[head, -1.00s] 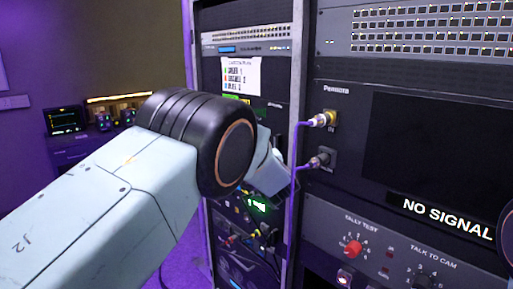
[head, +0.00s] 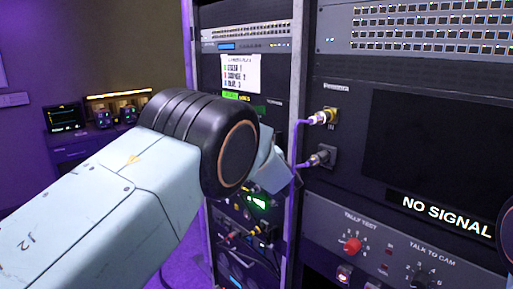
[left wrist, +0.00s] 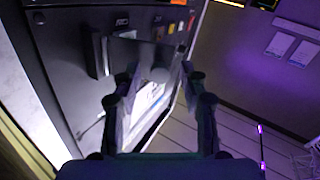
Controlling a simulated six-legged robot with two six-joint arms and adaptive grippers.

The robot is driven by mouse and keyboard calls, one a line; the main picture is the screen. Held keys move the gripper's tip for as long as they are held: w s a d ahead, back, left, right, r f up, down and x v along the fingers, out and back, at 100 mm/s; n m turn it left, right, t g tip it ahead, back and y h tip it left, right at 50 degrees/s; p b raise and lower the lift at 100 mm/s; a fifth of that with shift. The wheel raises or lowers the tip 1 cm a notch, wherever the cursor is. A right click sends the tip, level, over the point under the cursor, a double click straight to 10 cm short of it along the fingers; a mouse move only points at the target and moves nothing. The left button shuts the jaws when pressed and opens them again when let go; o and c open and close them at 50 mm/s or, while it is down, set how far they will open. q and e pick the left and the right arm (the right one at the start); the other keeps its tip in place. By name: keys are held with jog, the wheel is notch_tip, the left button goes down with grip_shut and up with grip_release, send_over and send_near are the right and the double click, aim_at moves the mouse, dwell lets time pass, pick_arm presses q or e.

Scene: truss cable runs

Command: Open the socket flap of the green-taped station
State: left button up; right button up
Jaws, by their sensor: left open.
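My left arm reaches to the left rack in the head view. Its gripper is hidden there behind my own wrist. In the left wrist view my left gripper (left wrist: 163,84) is open, its two dark fingers apart in front of a dark panel (left wrist: 65,35). A grey plate (left wrist: 135,55) stands out from this panel beyond the fingertips. I cannot tell for sure that it is the socket flap, or whether the fingers touch it. A green strip (head: 237,97) sits below a white label sheet (head: 240,74) on the left rack. My right gripper is not in view.
Two plugs, an upper one (head: 320,118) and a lower one (head: 320,159), sit in the right rack with a purple cable (head: 292,205) hanging close to my wrist. A screen (head: 430,145) reads NO SIGNAL. Open floor (left wrist: 235,130) lies right of the panel.

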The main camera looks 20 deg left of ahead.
pick_arm(q)
jog(key=shift+r, duration=0.1)
notch_tip(320, 180, up, 10)
dwell(0.5)
